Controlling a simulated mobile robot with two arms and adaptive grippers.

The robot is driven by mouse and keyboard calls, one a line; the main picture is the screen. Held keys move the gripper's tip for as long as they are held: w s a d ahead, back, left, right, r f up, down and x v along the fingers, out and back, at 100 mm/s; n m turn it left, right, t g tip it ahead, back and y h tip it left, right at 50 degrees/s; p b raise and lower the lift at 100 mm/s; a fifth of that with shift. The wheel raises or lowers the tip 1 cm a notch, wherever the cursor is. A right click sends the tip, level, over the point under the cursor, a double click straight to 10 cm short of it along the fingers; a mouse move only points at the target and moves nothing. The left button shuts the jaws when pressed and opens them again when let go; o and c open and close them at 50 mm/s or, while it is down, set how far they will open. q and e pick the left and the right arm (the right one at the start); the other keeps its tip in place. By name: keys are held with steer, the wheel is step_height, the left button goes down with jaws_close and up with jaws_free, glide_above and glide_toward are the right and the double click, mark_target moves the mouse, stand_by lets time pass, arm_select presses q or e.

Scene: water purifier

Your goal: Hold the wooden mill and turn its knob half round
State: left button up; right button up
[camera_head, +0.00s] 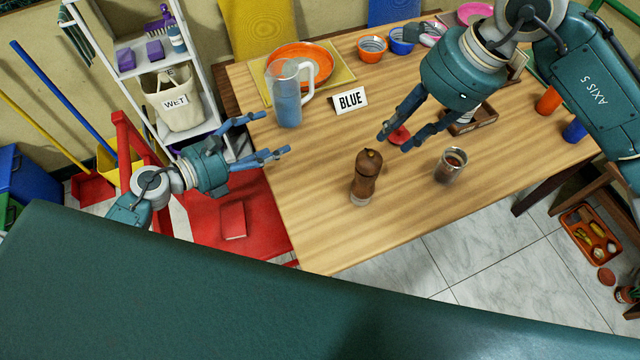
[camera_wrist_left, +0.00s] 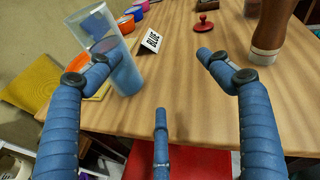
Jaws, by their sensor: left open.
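The wooden mill (camera_head: 367,174) stands upright on the table near its front edge, dark brown with a small knob (camera_head: 373,155) on top and a pale base. In the left wrist view the mill (camera_wrist_left: 271,28) shows at the upper right, its top cut off. My left gripper (camera_head: 268,136) is open and empty at the table's left edge, apart from the mill; its fingers also show in the left wrist view (camera_wrist_left: 150,75). My right gripper (camera_head: 394,143) is open, above the table just behind and right of the mill, not touching it.
A glass jar (camera_head: 451,166) stands right of the mill. A clear pitcher with blue liquid (camera_head: 287,100) and a BLUE sign (camera_head: 350,100) stand behind. A red stamp-like piece (camera_head: 400,134) lies near my right gripper. The table (camera_head: 320,225) is bare left of the mill.

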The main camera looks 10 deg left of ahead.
mark_target(362, 179)
arm_select(q)
steer(key=s+d+m+g+h, duration=0.1)
steer(key=s+d+m+g, duration=0.2)
steer(key=d, duration=0.5)
steer(key=s+d+m+h, duration=0.2)
steer(key=s+d+m, duration=0.25)
steer(key=d, duration=0.25)
steer(key=shift+n, duration=0.45)
steer(key=x, duration=0.3)
steer(key=f+x, duration=0.1)
steer(key=x, duration=0.3)
steer(key=s+x, duration=0.1)
steer(key=x, duration=0.2)
steer(key=shift+w+d+f, duration=0.1)
steer(key=shift+d+f, duration=0.1)
steer(key=shift+d, duration=0.1)
steer(key=c, duration=1.4)
steer(key=shift+c, duration=0.2)
